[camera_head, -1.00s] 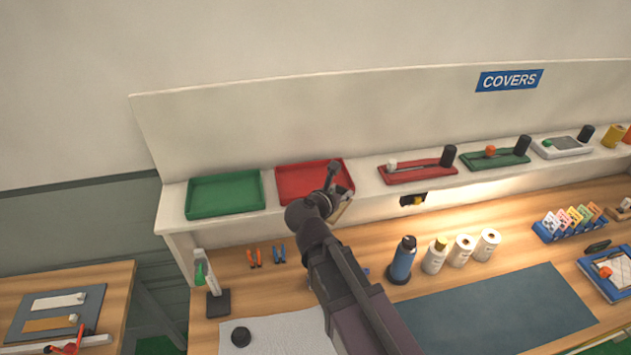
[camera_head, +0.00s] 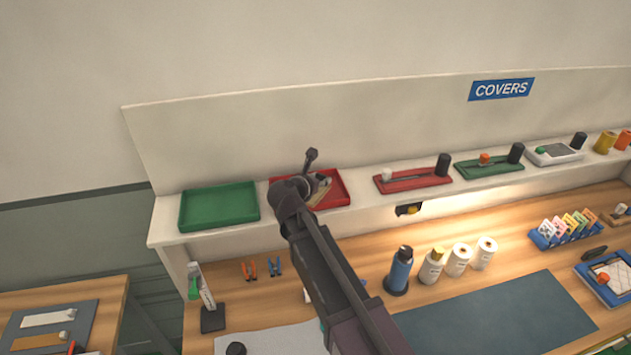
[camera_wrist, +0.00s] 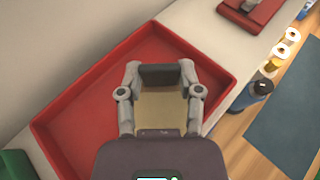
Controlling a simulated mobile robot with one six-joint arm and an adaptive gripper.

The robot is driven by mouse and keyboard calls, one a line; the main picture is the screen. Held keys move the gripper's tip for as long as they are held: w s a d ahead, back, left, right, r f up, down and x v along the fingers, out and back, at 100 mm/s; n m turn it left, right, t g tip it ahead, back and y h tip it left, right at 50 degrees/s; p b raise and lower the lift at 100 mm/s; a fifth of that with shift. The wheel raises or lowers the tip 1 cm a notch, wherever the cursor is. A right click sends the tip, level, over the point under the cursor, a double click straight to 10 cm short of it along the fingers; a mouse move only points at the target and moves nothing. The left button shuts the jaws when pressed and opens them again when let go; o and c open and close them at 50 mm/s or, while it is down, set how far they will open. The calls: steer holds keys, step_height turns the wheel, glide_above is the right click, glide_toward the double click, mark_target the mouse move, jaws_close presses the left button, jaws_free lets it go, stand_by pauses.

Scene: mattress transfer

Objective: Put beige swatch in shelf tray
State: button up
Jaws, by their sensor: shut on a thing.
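The beige swatch (camera_wrist: 160,110) is held between the fingers of my gripper (camera_wrist: 160,75) in the wrist view. My gripper is shut on it, above the red shelf tray (camera_wrist: 75,108). In the head view the gripper (camera_head: 320,188) is over the right part of the red tray (camera_head: 340,187), with a tan edge of the swatch showing beside it. The red tray looks empty where I can see it; my gripper hides part of its floor. A green tray (camera_head: 220,206) sits empty on the shelf to the left.
More trays stand right along the shelf: a red one (camera_head: 408,181) and a green one (camera_head: 488,168) with small items. A blue bottle (camera_head: 399,272) and white rolls stand on the workbench below. The shelf's back panel rises behind the trays.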

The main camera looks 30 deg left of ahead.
steer(key=shift+w+a+f, duration=0.2)
steer(key=shift+w+a, duration=1)
steer(key=shift+a, duration=0.05)
steer(key=shift+w+a, duration=0.4)
steer(key=shift+a, duration=0.05)
steer(key=shift+w+f+b, duration=0.1)
steer(key=shift+f+b, duration=1.7)
steer(key=shift+b, duration=0.15)
steer(key=shift+f, duration=0.15)
steer(key=o, duration=1.1)
steer(key=shift+r, duration=0.2)
